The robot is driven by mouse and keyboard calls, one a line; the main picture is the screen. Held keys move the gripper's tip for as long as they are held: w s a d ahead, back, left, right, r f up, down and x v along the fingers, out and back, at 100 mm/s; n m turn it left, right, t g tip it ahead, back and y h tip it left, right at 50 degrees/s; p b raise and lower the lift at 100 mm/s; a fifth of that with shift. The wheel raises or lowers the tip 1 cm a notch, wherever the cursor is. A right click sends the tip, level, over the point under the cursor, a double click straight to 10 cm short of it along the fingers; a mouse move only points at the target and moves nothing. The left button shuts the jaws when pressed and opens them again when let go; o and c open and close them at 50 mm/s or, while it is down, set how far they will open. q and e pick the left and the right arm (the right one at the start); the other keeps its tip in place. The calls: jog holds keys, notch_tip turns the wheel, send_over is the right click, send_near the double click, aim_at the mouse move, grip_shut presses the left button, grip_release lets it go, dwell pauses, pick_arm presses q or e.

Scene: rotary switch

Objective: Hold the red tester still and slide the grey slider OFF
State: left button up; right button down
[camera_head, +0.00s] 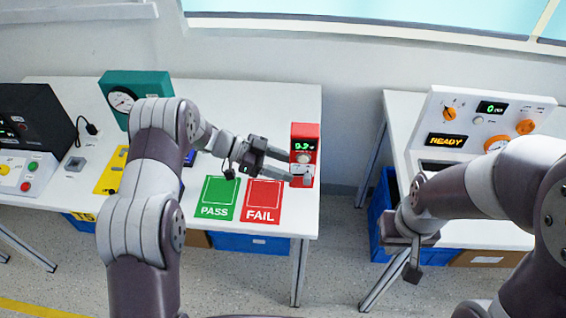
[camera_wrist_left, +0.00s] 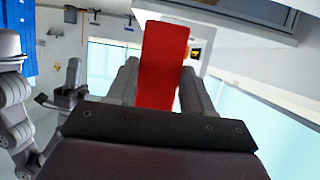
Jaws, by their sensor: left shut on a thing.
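The red tester (camera_head: 304,136) is a small upright box with a green lit display and a pale round knob, near the right edge of the left table. My left gripper (camera_head: 297,167) is shut on it, one finger at its left side and the other across its lower front. In the left wrist view the red body (camera_wrist_left: 163,65) sits between the two fingers. The grey slider cannot be made out; the lower finger covers part of the tester's front.
Green PASS (camera_head: 217,196) and red FAIL (camera_head: 262,199) pads lie just left of the tester. A teal gauge box (camera_head: 135,90) and a dark device (camera_head: 30,115) stand further left. A READY panel (camera_head: 480,115) is on the right table. A floor gap separates the tables.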

pick_arm(q)
jog(key=shift+f+b, duration=2.25)
jog(key=shift+f, duration=1.95)
jog(key=shift+f, duration=0.25)
